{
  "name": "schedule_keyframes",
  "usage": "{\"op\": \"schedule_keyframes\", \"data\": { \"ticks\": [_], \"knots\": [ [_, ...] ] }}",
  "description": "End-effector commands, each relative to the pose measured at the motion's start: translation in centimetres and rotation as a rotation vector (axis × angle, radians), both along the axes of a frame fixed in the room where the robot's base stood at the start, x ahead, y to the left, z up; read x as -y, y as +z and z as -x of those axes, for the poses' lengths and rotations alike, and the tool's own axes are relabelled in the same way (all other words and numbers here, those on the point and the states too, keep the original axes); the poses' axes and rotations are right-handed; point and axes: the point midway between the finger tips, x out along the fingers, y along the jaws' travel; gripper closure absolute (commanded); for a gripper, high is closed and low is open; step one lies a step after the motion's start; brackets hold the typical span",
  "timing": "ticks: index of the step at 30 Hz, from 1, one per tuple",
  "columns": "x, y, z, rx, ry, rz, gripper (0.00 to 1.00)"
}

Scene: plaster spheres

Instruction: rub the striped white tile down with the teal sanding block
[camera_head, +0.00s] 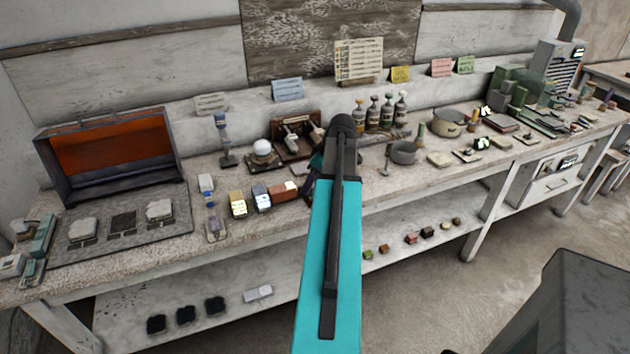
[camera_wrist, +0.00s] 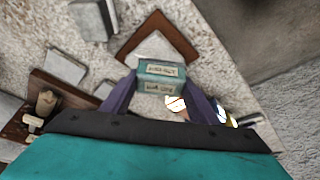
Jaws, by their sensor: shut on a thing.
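My gripper (camera_wrist: 160,82) is shut on the teal sanding block (camera_wrist: 161,69), which has pale labels on its faces and sits between the two purple fingers. In the wrist view a brown square-edged piece (camera_wrist: 178,34) lies beyond the block, with a pale tile-like surface (camera_wrist: 153,46) inside it. The block overlaps its near part in the picture. I cannot make out stripes on it, nor tell whether the block touches it.
The long bench (camera_head: 140,262) holds an open orange-lined case (camera_head: 110,150) at left, a white sphere (camera_head: 262,147) on a stand, a brown tool rack (camera_head: 283,128), several small blocks (camera_head: 238,204), several bottles (camera_head: 373,112) and a grey pot (camera_head: 403,152). A lower shelf runs beneath.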

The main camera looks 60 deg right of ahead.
Motion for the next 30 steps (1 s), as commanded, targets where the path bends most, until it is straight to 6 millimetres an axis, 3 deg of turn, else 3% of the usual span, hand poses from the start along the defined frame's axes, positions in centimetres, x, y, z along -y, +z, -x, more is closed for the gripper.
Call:
{"op": "schedule_keyframes", "data": {
  "ticks": [18,30],
  "knots": [
    [-2.1,-0.1,0.0,-0.001,0.001,-0.002,0.71],
    [-2.0,-0.2,0.0,-0.001,0.0,-0.002,0.71]
  ]
}}
